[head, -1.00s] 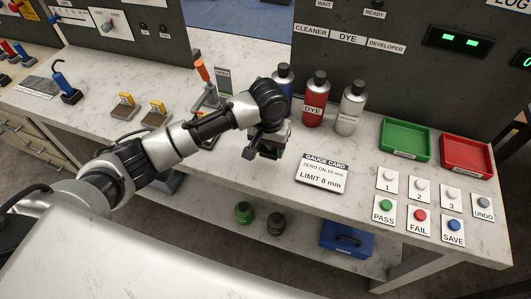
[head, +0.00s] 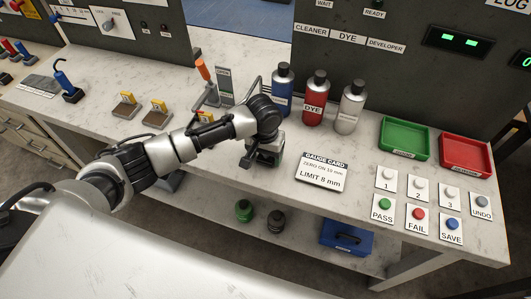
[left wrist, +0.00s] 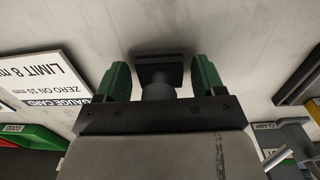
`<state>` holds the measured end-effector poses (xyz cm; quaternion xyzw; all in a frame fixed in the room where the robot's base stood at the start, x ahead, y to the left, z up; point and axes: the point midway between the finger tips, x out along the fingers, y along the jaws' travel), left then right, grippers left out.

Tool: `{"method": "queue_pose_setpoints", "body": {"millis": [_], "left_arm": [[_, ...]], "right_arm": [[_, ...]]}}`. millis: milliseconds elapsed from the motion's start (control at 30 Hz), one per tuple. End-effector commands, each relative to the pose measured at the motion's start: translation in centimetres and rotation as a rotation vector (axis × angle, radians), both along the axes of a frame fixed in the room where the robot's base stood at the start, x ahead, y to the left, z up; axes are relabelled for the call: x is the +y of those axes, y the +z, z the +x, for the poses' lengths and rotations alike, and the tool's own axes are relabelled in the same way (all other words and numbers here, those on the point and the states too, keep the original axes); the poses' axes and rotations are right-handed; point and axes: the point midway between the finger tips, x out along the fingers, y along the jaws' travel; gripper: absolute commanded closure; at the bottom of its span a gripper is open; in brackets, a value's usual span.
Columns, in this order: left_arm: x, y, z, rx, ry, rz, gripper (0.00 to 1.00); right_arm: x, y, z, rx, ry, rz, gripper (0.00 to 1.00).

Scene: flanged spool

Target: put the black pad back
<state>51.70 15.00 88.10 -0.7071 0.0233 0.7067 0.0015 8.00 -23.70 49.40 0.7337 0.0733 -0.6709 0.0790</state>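My left gripper (head: 262,155) is over the bench front, left of the gauge card. In the left wrist view its two green fingers (left wrist: 160,80) stand wide apart. Between them is a dark piece with a flat black plate (left wrist: 160,56) and a narrower grey round neck (left wrist: 158,88). Pale bench shows between the neck and each finger, so the fingers do not touch the neck. The plate's edges lie close to the fingers; I cannot tell whether they touch. The gripper body hides the neck's near end. My right gripper is not in view.
The gauge card (head: 323,171) lies just right of my gripper. Three bottles, blue (head: 281,92), red (head: 315,103) and silver (head: 350,110), stand behind. Green (head: 404,139) and red (head: 466,155) trays and push buttons are at the right. A clamp label (left wrist: 267,126) shows near the gripper.

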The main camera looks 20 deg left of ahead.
Motion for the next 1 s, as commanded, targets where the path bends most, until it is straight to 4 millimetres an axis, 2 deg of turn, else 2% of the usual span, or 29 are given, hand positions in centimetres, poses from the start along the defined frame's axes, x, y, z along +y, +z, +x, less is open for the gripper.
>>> {"method": "queue_pose_setpoints", "body": {"millis": [300,433,567,800,1000], "left_arm": [[0.0,0.1,0.0,0.000,0.000,0.000,0.22],[0.0,0.9,0.1,-0.001,0.001,-0.001,0.22],[0.1,3.1,0.1,-0.004,0.000,-0.001,0.22],[0.2,8.4,0.1,-0.004,-0.001,-0.002,0.22],[0.3,11.3,0.1,0.000,0.001,-0.001,0.22]], "right_arm": [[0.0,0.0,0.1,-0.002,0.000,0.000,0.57],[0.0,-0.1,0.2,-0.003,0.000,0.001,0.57],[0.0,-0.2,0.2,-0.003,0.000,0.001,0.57],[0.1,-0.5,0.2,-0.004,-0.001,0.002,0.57],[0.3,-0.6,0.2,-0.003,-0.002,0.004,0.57]]}}
